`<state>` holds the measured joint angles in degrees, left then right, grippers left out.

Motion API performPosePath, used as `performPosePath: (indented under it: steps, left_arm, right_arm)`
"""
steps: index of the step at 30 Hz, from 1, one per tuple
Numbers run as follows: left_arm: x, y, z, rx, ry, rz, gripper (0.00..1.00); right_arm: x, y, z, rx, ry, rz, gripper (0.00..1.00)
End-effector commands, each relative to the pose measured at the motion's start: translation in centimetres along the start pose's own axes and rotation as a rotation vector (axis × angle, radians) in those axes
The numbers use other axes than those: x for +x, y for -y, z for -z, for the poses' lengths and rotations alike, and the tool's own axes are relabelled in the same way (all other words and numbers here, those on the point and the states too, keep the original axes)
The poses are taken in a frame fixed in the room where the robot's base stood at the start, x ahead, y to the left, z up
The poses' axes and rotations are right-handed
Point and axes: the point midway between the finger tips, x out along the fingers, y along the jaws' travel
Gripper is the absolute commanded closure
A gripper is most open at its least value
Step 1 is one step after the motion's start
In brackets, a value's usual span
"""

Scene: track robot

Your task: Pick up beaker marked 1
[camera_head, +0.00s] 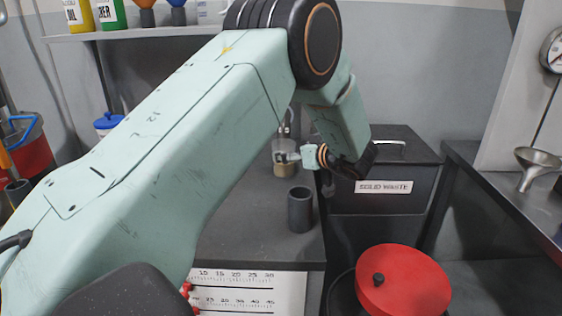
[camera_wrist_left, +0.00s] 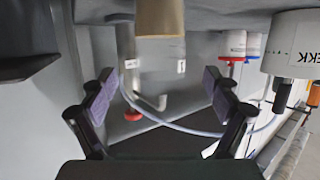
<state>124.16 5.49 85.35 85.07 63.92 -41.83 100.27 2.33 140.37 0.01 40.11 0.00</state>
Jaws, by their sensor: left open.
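The beaker marked 1 is clear glass with tan contents and stands on the dark bench in the head view (camera_head: 285,169). My left arm reaches over the bench, and its gripper (camera_head: 292,157) is at the beaker's upper part; its fingers are hard to make out there. The left wrist view looks upside down. In it the left gripper (camera_wrist_left: 160,90) is open, with one padded finger on each side. The beaker (camera_wrist_left: 160,22) shows beyond and between the fingers, with a small white label reading 1 on its glass. Contact cannot be told. My right gripper is not in view.
A dark grey cup (camera_head: 300,209) stands on the bench nearer to me. A black solid waste bin (camera_head: 385,205) is to the right, with a red lid (camera_head: 403,281) in front. A shelf (camera_head: 140,33) with bottles is at upper left. A funnel (camera_head: 538,160) is at far right.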

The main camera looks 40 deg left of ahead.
Motion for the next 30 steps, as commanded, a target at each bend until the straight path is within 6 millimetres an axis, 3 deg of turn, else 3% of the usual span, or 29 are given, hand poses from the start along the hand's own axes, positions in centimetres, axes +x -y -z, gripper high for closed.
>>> performPosePath:
  steps: [10,20,30]
  left_arm:
    - [4.9,0.2,-0.2,-0.002,0.002,0.002,0.11]
    - [5.8,0.3,0.1,-0.001,0.001,0.004,0.11]
    - [5.7,0.2,0.0,-0.001,0.001,0.003,0.39]
  right_arm:
    - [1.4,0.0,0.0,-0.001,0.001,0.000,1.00]
    - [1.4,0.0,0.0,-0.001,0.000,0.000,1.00]
    - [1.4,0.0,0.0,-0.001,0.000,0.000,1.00]
